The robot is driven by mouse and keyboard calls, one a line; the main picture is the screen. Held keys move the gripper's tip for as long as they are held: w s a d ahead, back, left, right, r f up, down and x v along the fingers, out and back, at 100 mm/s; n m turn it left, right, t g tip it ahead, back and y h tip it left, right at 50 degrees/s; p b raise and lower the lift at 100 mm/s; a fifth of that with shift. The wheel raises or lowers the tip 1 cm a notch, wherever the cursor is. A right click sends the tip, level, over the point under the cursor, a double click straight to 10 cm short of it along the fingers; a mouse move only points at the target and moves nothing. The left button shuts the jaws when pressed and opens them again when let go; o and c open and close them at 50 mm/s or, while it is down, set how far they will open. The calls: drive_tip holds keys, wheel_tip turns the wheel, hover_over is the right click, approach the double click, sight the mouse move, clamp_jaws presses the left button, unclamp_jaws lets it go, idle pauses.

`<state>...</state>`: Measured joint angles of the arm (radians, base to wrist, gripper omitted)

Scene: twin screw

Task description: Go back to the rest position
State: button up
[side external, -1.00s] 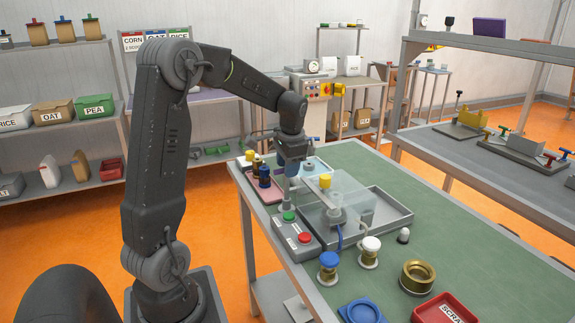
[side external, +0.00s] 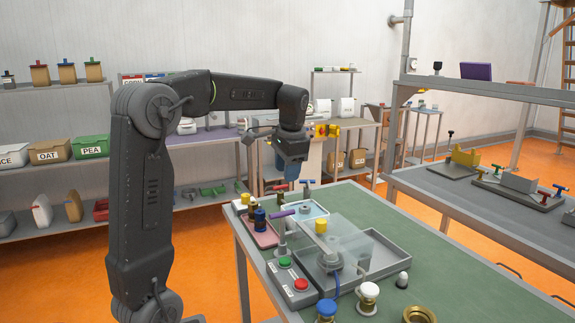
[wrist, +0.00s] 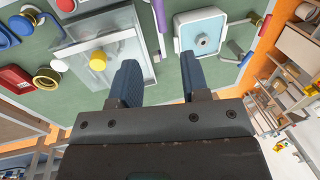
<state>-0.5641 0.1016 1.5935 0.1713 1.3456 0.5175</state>
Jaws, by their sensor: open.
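My gripper (side external: 292,172) hangs above the far end of the green bench (side external: 440,245) in the side view, apart from everything below it. In the wrist view its two blue-grey fingers (wrist: 158,75) are spread with nothing between them. Below them are the clear-covered machine (wrist: 112,50) with a yellow knob (wrist: 97,60) and a white square unit (wrist: 202,33). The machine also shows in the side view, standing in a grey tray (side external: 395,262).
A control box with green and red buttons (side external: 291,280) sits at the bench's near left edge. A pink tray (side external: 262,236) holds small knobbed pieces. White (side external: 368,290) and blue (side external: 326,308) knobs stand in front. Shelves line the left wall. The air around my gripper is free.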

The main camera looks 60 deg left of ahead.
drive_tip(key=shift+d+r, duration=0.15)
drive_tip(key=shift+r, duration=0.4)
drive_tip(key=s+d+f+t, duration=0.2)
drive_tip(key=s+d, duration=0.2)
drive_tip(key=d, duration=0.4)
drive_tip(key=s+d+f+t+h, duration=0.1)
drive_tip(key=s+d+f, duration=0.1)
drive_tip(key=s+d, duration=0.3)
drive_tip(key=s+d+f+t+h, duration=0.1)
drive_tip(key=s+d, duration=0.4)
drive_tip(key=d, duration=0.6)
drive_tip(key=shift+s+d+f+t, duration=0.15)
drive_tip(key=shift+s+f+t, duration=0.05)
drive_tip(key=shift+f+t, duration=0.6)
